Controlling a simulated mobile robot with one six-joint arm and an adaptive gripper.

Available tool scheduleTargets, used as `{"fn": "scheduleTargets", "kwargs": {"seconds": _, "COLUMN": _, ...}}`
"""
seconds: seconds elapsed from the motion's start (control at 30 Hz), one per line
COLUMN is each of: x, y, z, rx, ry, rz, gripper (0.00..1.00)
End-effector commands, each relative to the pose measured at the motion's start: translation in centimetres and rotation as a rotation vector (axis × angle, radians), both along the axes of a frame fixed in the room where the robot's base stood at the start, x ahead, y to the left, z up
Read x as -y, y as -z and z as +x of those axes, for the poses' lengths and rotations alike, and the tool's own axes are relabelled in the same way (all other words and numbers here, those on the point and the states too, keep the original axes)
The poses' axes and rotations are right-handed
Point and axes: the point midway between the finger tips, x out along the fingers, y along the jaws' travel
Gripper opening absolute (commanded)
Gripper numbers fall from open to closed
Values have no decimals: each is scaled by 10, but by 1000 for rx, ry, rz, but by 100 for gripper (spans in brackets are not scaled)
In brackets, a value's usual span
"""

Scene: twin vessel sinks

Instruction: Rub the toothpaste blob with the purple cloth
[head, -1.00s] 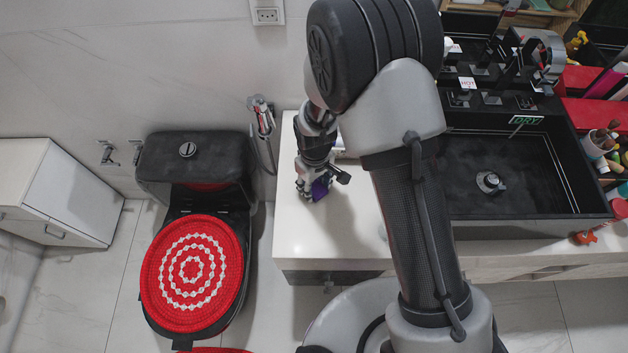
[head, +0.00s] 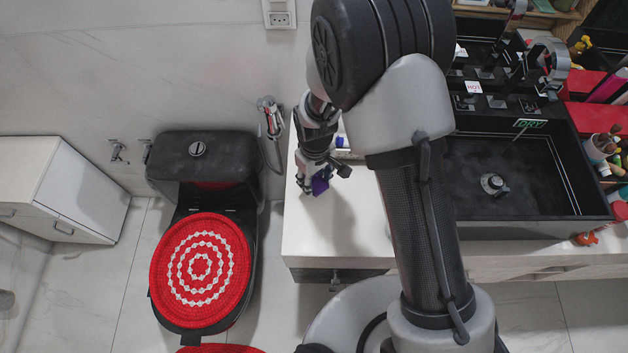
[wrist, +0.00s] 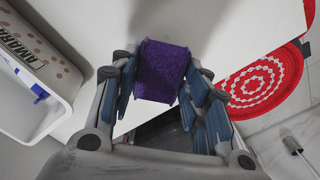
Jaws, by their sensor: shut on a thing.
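The purple cloth (head: 320,184) is a small folded pad under my gripper (head: 326,176), over the white counter (head: 310,235) left of the black sink. In the wrist view the cloth (wrist: 162,70) sits between the two fingers of my gripper (wrist: 160,88), which is shut on it. A shadow lies on the counter beside the cloth in the head view; I cannot tell whether the cloth touches the surface. I cannot make out the toothpaste blob in either view.
The black sink (head: 510,170) lies to the right, with bottles and brushes beyond it. The toilet with its red and white cover (head: 200,265) stands left of the counter. In the wrist view, a white open container (wrist: 25,105) with something blue and a lettered box (wrist: 35,45) are at left.

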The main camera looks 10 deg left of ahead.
Motion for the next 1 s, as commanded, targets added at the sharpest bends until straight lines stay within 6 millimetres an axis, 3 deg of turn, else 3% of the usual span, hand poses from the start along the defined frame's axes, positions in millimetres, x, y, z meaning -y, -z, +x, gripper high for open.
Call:
{"fn": "scheduleTargets", "kwargs": {"seconds": 0.43, "x": 1, "y": -42, "z": 7, "rx": 2, "ry": 6, "rz": 1, "gripper": 16}}
{"fn": "scheduleTargets", "kwargs": {"seconds": 1.0, "x": 1, "y": -45, "z": 8, "rx": 2, "ry": 7, "rz": 1, "gripper": 16}}
